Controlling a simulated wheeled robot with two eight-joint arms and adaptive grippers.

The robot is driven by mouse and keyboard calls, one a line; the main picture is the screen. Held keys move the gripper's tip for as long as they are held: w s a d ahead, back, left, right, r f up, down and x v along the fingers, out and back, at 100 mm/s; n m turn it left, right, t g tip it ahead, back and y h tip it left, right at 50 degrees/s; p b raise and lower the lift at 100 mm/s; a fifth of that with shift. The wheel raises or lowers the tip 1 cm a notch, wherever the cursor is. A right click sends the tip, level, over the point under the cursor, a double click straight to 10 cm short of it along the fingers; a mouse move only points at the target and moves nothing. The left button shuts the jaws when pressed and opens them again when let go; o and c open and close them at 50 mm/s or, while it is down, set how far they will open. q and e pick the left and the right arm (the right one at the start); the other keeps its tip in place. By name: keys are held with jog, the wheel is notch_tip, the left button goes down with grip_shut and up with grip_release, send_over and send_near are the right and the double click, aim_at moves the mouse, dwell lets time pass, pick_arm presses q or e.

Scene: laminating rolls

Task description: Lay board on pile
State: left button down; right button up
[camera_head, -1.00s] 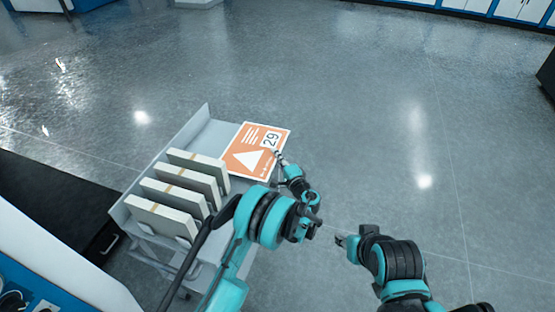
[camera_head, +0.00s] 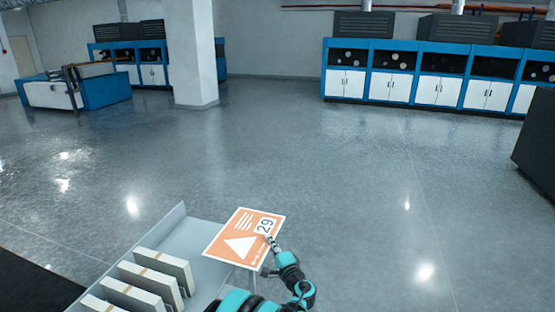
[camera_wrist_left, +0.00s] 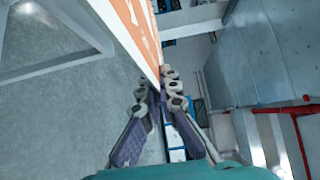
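An orange board with a white border, a white triangle and the number 29 (camera_head: 238,245) is beside the cart's right end. My left gripper (camera_head: 270,240) has its tip at the board's right edge. In the left wrist view the fingers (camera_wrist_left: 160,92) close on the edge of the board (camera_wrist_left: 137,28), one on each side. My right gripper is out of the frames. I cannot make out a pile of similar flat boards.
A grey cart (camera_head: 200,238) stands at the lower left, with several pale banded stacks (camera_head: 160,265) standing in a row. Open floor lies beyond. A white pillar (camera_head: 193,60) and blue cabinets (camera_head: 420,85) stand far back.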

aim_at(241, 249)
pick_arm(q)
jog(key=s+a+r+h, duration=0.1)
jog(key=a, duration=0.2)
jog(key=s+a+r+m+h, duration=0.1)
jog(key=a+r, duration=0.1)
jog(key=a, duration=0.1)
jog(key=s+a+r+m+t+h, duration=0.1)
jog(key=s+a, duration=0.1)
jog(key=a, duration=0.2)
jog(key=shift+r, duration=0.4)
jog(key=s+a+h, duration=0.1)
jog(key=s+a+r+m, duration=0.1)
jog(key=s, duration=0.1)
jog(key=s+a+r+h, duration=0.1)
jog(key=s, duration=0.1)
jog(key=shift+a+r+m+t+h, duration=0.2)
jog(key=shift+m+t+h, duration=0.1)
jog(key=shift+m, duration=0.1)
jog(key=s+a+r+m+h, duration=0.1)
jog(key=s+h, duration=0.1)
jog(key=s, duration=0.4)
jog(key=shift+a+r, duration=0.2)
jog(key=shift+r, duration=0.05)
